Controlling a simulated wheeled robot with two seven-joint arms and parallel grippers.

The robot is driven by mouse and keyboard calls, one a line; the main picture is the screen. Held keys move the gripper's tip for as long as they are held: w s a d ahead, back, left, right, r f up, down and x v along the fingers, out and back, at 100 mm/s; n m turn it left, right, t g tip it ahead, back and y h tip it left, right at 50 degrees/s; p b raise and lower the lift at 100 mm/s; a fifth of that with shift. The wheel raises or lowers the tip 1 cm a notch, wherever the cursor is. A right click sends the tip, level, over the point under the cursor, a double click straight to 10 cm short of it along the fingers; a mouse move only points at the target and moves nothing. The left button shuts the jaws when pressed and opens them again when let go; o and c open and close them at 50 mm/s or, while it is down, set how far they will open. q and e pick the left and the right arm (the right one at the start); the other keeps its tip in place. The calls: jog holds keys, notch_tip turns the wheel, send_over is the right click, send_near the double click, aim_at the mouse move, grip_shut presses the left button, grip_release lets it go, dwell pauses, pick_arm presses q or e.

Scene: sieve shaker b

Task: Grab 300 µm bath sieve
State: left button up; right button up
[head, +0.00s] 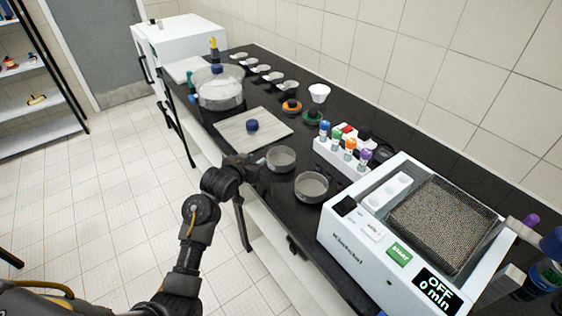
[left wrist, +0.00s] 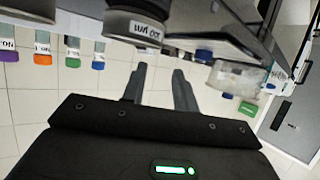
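Two small round glass-and-metal sieves stand on the black bench in the head view, a left one (head: 281,160) and a right one (head: 311,187). In the left wrist view the nearer sieve (left wrist: 135,29) carries an upside-down label that appears to read 300 µm; it seems to be the left one. My left gripper (head: 257,164) is beside that sieve, at the bench's front edge. In the left wrist view its two fingers (left wrist: 160,74) are apart with nothing between them. Contact with the sieve is not seen. My right gripper is not in view.
The white shaker machine (head: 392,262), showing OFF and 0 min, stands right of the sieves. A rack of coloured-cap bottles (head: 338,160) stands behind them. A pale board (head: 270,130) with a blue-capped item and a large glass bowl (head: 219,98) lie farther left.

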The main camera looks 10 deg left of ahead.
aim_at(281, 160)
pick_arm(q)
jog(key=x, duration=0.3)
jog(key=shift+w+f, duration=0.15)
jog(key=shift+w, duration=0.1)
jog(key=shift+w+p, duration=0.2)
jog(key=shift+p, duration=0.1)
jog(key=p+x, duration=0.1)
jog(key=x, duration=0.2)
jog(key=shift+w, duration=0.1)
jog(key=shift+w+d+f, duration=0.1)
jog(key=shift+w+f, duration=0.3)
jog(key=shift+w, duration=0.2)
grip_shut()
